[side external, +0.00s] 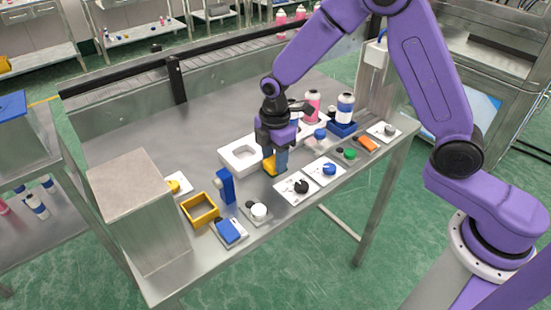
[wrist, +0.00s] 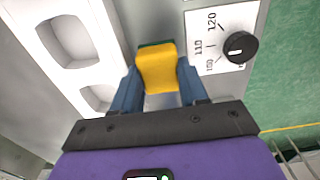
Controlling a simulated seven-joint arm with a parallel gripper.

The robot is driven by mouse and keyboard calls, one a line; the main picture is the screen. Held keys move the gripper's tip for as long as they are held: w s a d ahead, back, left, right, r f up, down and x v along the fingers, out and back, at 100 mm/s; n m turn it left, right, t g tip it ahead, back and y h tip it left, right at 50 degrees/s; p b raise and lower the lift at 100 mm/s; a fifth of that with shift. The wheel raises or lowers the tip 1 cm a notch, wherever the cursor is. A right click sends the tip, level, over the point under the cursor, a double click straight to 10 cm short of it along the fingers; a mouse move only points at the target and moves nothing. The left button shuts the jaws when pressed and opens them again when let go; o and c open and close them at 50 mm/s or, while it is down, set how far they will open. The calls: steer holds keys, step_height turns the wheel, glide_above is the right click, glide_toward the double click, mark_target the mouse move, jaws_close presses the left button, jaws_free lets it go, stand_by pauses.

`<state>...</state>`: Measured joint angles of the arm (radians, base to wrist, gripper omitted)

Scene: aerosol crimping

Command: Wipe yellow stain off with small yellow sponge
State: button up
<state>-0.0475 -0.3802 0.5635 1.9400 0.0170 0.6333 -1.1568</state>
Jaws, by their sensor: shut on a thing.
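My gripper (side external: 276,160) is shut on the small yellow sponge (side external: 269,168), above the steel table beside a white tray. In the wrist view the sponge (wrist: 158,70) sits between the two blue fingers, with a dark green layer at its far edge. I cannot tell whether it touches the table. No yellow stain can be made out for certain. A yellow patch or part (side external: 173,186) shows on a white plate at the table's left, but it is too small to identify.
The white tray (side external: 226,158) with recesses is left of my gripper. A dial plate (side external: 290,195) with a black knob is close by. Several control plates line the front edge. A yellow bin (side external: 188,208), blue post (side external: 226,186) and steel box (side external: 140,220) stand left. Bottles (side external: 345,106) stand behind right.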

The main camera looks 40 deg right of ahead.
steer(key=shift+r, duration=2.6)
steer(key=shift+r, duration=1.5)
